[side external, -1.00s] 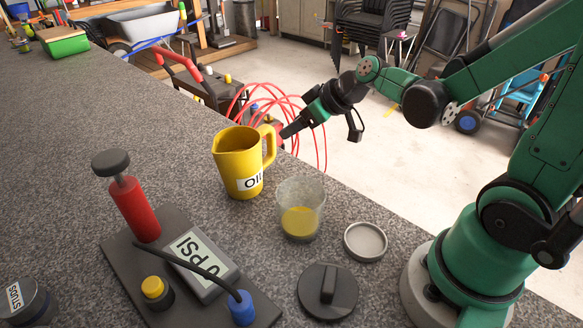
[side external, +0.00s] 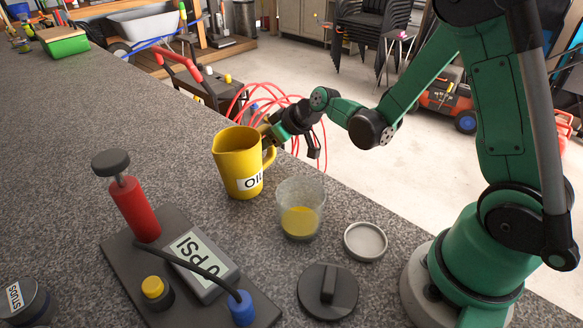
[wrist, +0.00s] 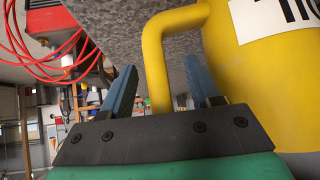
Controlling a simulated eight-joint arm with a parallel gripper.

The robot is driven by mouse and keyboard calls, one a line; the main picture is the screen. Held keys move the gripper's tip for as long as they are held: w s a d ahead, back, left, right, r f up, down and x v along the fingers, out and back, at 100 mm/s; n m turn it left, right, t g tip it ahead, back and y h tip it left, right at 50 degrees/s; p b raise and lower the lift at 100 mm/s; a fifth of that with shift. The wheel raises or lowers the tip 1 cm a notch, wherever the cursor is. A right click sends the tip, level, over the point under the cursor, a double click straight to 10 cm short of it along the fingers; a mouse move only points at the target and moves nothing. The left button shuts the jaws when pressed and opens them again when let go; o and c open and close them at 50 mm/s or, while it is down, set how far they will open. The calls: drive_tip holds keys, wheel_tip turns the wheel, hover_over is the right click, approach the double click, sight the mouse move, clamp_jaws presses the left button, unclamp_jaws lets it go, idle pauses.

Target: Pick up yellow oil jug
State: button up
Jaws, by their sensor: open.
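The yellow oil jug (side external: 238,165) stands upright on the dark speckled counter, with a white label reading OIL and its handle toward the right. In the wrist view the jug body (wrist: 275,70) fills the right side, and its handle (wrist: 155,60) runs down between my fingers. My gripper (side external: 270,135) is at the handle, coming in from the right. In the wrist view my gripper (wrist: 160,90) is open, one finger on each side of the handle, with gaps visible. The fingertips are partly hidden behind the handle in the side view.
A clear beaker (side external: 300,208) with yellow liquid stands just in front of the jug. A metal lid (side external: 365,241), a black round lid (side external: 327,290) and a pump board with a red cylinder (side external: 135,208) lie nearer. Red coiled hose (side external: 243,97) hangs beyond the counter edge.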

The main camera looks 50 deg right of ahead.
drive_tip(key=shift+w+f, duration=0.25)
clamp_jaws()
idle(1.4)
